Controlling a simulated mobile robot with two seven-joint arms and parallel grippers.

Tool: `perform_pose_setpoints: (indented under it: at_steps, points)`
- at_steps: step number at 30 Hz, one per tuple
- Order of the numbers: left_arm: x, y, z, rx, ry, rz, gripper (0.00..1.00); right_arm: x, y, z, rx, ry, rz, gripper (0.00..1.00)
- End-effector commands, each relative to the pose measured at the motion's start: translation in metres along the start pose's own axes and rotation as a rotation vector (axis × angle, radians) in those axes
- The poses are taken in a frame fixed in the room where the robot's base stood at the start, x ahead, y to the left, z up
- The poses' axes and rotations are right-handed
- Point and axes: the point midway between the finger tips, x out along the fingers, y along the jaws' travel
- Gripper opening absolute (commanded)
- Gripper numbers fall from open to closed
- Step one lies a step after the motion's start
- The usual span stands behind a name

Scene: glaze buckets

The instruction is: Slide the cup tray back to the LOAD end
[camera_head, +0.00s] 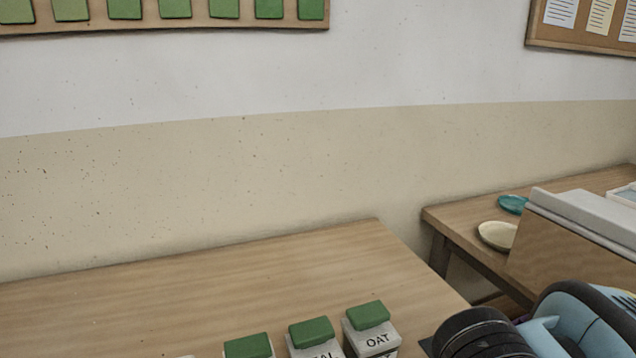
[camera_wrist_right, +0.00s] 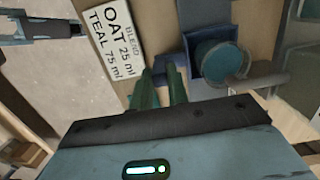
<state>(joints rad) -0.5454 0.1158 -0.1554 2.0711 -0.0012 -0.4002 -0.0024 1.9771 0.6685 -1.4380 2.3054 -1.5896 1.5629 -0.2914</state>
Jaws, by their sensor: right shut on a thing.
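In the right wrist view, the dark blue cup tray (camera_wrist_right: 207,14) holds a round cup (camera_wrist_right: 220,64) with teal contents. My right gripper (camera_wrist_right: 163,82) is shut on the tray's dark blue front part, with its green fingers close together. The fingers hide much of that grasped part. In the head view only my right arm shows, at the bottom right corner; the tray and cup are out of that view. What seems to be my left gripper (camera_wrist_right: 72,28) shows at the top left of the right wrist view; its jaw state is unclear.
A card (camera_wrist_right: 115,45) reading BLEND, OAT 25 ml, TEAL 75 ml lies left of the tray. In the head view, several green-topped containers, one marked OAT (camera_head: 372,335), stand at the table's near edge. The wooden table (camera_head: 200,290) behind them is bare.

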Motion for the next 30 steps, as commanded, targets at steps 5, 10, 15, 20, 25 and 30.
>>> perform_pose_setpoints:
  at_steps: [5,10,15,20,25,30]
  points:
    - [0.002,0.000,0.004,-0.001,-0.005,0.000,0.36,-0.001,0.000,-0.012,0.002,0.000,0.000,0.00]
    - [0.004,0.000,0.006,-0.001,-0.008,0.001,0.36,-0.002,0.000,-0.022,0.003,0.001,0.000,0.00]
    - [0.006,0.000,0.009,-0.002,-0.011,0.001,0.36,-0.003,0.000,-0.032,0.003,0.000,0.000,0.00]
    - [0.007,0.000,0.011,-0.002,-0.014,0.001,0.36,-0.004,0.000,-0.042,0.004,0.001,0.001,0.00]
    - [0.009,0.000,0.013,-0.003,-0.017,0.002,0.36,-0.005,0.000,-0.052,0.005,0.002,0.001,0.00]
    - [0.011,0.000,0.016,-0.004,-0.019,0.002,0.36,-0.006,0.000,-0.062,0.005,0.001,0.000,0.00]
